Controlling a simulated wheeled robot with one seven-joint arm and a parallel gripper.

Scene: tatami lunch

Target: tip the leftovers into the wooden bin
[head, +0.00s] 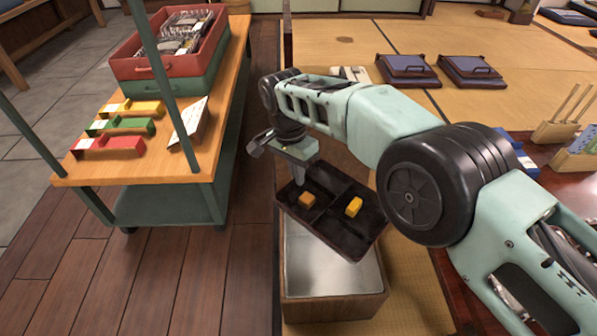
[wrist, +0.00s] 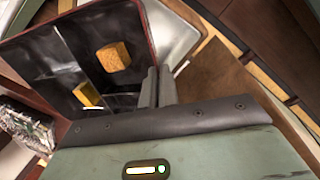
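My gripper (head: 299,178) is shut on the rim of a dark compartmented tray (head: 325,228), at its upper left side in the head view. The tray is held above the wooden bin (head: 335,308) and looks tilted, its lower right side down; how steep is hard to tell. An orange-brown block (head: 307,199) and a yellow block (head: 353,206) lie in separate parts of the tray. The bin has a bare metal lining where it shows; the tray hides its far part. The wrist view shows the fingers (wrist: 156,88) at the tray's edge and both blocks inside.
A wooden-topped cart (head: 150,172) stands at left with red, green and yellow holders, a card stand (head: 189,122) and a red crate (head: 168,66) of dark items. A low table with utensil holders (head: 557,128) is at right.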

